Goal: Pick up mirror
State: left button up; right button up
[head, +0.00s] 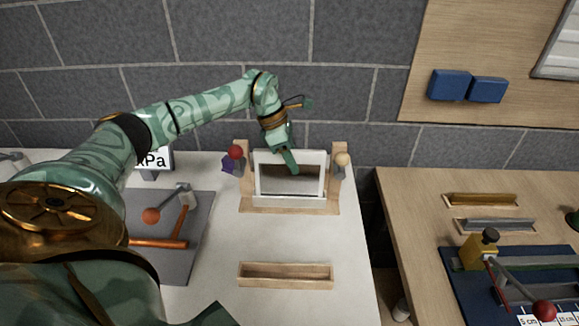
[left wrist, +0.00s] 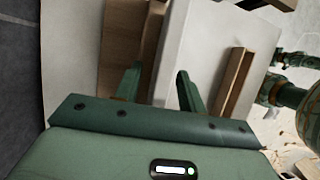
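The mirror (head: 290,180), a dark reflecting pane in a white frame, stands upright in a wooden stand (head: 247,206) on the white table. My left gripper (head: 292,162) reaches down from above, and a finger overlaps the upper middle of the mirror in the head view. In the left wrist view its two fingers (left wrist: 160,84) are apart, with a pale edge running between them. I cannot tell whether they touch the frame. My right gripper is not identifiable in either view.
A shallow wooden tray (head: 285,285) lies in front of the stand. A grey mat (head: 195,255) with orange-handled tools lies left. A second wooden table (head: 400,190) stands right, across a gap.

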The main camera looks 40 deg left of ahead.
pick_arm(q)
jog(key=shift+f, duration=0.25)
dwell(0.4)
jog(key=shift+c, duration=0.3)
grip_shut()
